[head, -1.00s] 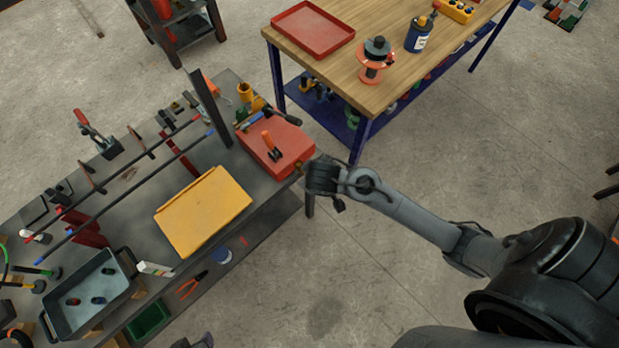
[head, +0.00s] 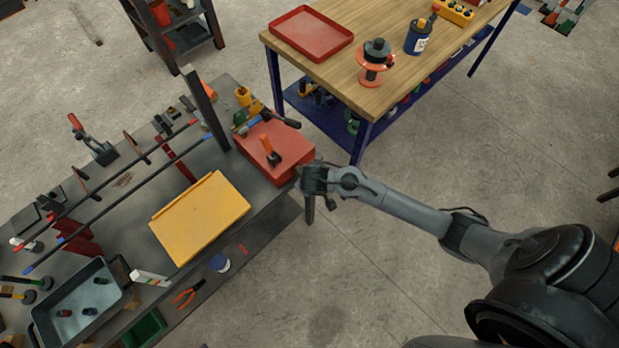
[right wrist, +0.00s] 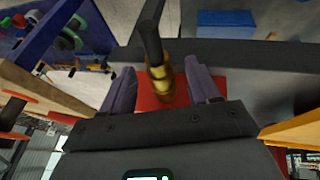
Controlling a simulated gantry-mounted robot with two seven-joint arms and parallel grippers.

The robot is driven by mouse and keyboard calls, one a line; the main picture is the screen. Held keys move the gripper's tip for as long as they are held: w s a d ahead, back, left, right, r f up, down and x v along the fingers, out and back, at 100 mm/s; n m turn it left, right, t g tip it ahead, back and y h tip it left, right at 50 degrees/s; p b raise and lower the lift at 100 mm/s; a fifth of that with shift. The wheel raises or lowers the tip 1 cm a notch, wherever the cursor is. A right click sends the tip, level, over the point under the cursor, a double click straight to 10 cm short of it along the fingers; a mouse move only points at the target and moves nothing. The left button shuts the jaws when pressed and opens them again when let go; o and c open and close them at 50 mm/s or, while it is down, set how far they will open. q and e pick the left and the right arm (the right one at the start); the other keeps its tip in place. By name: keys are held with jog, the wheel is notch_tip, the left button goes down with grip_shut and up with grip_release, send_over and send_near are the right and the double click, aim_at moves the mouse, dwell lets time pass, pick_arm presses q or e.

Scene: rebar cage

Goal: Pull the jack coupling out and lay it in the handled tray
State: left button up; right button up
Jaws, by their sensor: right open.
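The brass jack coupling (right wrist: 160,82), with a black cylindrical part extending from it, shows in the right wrist view in front of a red surface. My right gripper (right wrist: 161,84) is open, with one finger on each side of the coupling; I cannot tell whether either touches it. In the head view my right gripper (head: 310,179) is at the right end of the red box (head: 262,158) on the dark bench, and the coupling is mostly hidden there. A grey tray (head: 119,291) holding several small pieces stands at the lower left. My left gripper is not in view.
A yellow panel (head: 200,217) lies on the bench between the red box and the grey tray. Long bars on red stands (head: 82,240) run along the bench. A wooden table (head: 395,30) with a red tray (head: 312,33) stands behind. The floor right of the bench is clear.

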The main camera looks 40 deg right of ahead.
jog(key=shift+f, duration=0.1)
jog(key=c, duration=0.4)
grip_shut()
